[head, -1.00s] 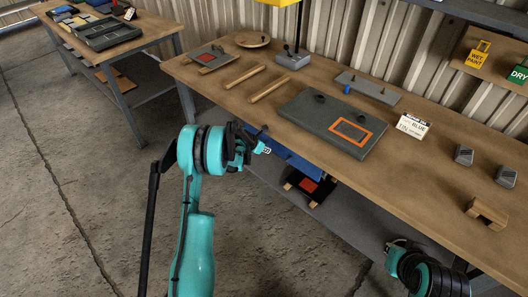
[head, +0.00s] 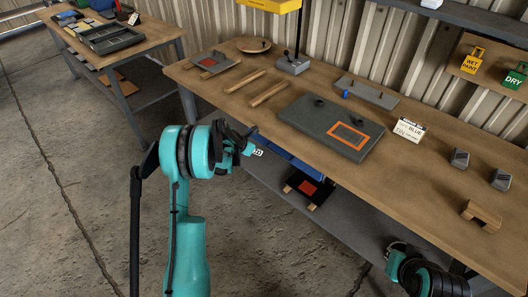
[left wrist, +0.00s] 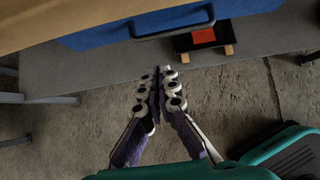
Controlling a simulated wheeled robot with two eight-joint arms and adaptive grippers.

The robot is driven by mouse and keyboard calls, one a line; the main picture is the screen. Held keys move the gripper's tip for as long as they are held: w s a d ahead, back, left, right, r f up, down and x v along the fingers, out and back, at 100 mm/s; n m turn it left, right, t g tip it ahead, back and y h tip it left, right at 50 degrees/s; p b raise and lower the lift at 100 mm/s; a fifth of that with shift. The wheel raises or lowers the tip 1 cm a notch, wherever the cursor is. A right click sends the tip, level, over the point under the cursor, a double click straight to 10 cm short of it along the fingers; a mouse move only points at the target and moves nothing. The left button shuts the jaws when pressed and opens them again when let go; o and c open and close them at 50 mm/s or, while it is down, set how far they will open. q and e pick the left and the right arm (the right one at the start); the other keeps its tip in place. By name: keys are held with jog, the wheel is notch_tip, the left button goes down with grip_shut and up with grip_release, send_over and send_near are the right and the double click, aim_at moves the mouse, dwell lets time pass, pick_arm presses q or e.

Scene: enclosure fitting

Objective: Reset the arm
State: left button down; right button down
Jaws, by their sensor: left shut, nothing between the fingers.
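My left gripper (head: 256,143) is in front of the workbench's front edge, beside the blue drawer (head: 292,160) under the top. In the left wrist view its two fingers (left wrist: 161,72) point forward with their tips together, shut on nothing. The fingers are over the floor and the front of the grey lower shelf, below the blue drawer front with its dark handle (left wrist: 173,27). My right arm (head: 420,272) shows at the bottom right edge; its gripper is out of view.
The wooden bench top (head: 235,120) holds a grey panel with an orange outline (head: 310,110), two wooden rods (head: 258,90), a sign card (head: 408,130) and a wooden bracket (head: 481,216). A black tray with a red square (head: 308,188) sits on the lower shelf (head: 345,215). Open floor lies left.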

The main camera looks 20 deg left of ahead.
pick_arm(q)
jog(key=shift+p+v, duration=0.5)
jog(key=shift+v, duration=1.75)
jog(key=s+d+r+m+y, duration=0.1)
jog(key=s+d+r+m, duration=0.45)
jog(key=r+m, duration=0.2)
jog(key=s+d+r+m, duration=0.5)
jog(key=s+r+m, duration=0.2)
jog(key=r, duration=0.2)
jog(key=s+d+m, duration=0.3)
jog(key=s+m, duration=0.5)
jog(key=s, duration=0.2)
jog(key=s+d+r+m+y, duration=0.1)
jog(key=s+d+m, duration=0.1)
jog(key=s+m, duration=0.7)
jog(key=shift+s+d+r+y, duration=0.25)
jog(key=shift+s+d+y, duration=0.1)
jog(key=shift+s, duration=0.65)
jog(key=shift+m, duration=0.25)
